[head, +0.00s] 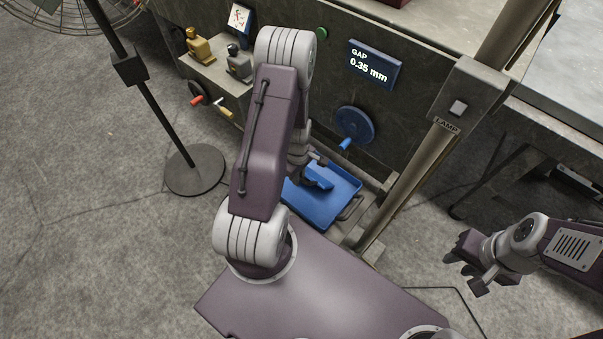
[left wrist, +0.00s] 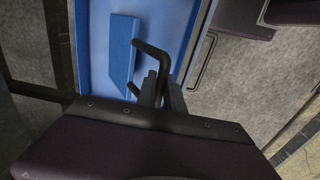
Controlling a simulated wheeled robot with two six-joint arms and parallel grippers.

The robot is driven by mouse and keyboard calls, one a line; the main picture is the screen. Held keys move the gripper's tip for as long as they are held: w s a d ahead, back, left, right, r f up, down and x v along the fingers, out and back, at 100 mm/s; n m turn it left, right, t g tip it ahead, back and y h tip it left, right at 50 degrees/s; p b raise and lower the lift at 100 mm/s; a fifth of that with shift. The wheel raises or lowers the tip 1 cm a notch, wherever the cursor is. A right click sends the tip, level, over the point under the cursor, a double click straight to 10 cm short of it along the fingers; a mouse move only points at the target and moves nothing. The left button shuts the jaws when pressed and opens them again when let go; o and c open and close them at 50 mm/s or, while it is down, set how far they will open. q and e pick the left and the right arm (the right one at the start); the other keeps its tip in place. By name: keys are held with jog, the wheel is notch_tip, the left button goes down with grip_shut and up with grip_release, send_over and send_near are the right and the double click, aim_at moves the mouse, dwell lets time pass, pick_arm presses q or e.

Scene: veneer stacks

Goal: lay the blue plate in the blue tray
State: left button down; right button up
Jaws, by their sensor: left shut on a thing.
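The blue plate (head: 318,180) is a small flat slab with a black bar handle; it also shows in the left wrist view (left wrist: 122,55). My left gripper (head: 312,162) is shut on the plate's handle, as the left wrist view (left wrist: 163,95) shows. The plate is over the inside of the blue tray (head: 318,212), whose floor shows around it in the left wrist view (left wrist: 165,22). I cannot tell whether the plate touches the tray floor. My arm hides part of the tray. My right gripper (head: 468,266) is open and empty at the right.
A grey machine stands behind the tray, with a blue handwheel (head: 354,126) and a gap display (head: 374,65) reading 0.35 mm. A lamp post (head: 425,150) rises right of the tray. A fan stand base (head: 195,169) is at left. A grey table (head: 565,60) is at right.

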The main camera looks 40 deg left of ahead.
pick_arm(q)
jog(key=shift+s+f+b, duration=0.4)
jog(key=shift+s+f, duration=0.1)
jog(key=shift+s, duration=0.15)
jog(key=s+f+b, duration=0.1)
jog(key=f+b, duration=0.1)
jog(key=b, duration=0.1)
jog(key=s+f+b, duration=0.1)
jog(key=s+b, duration=0.1)
jog(key=b, duration=0.1)
jog(key=shift+a+f, duration=0.15)
jog(key=shift+f, duration=0.2)
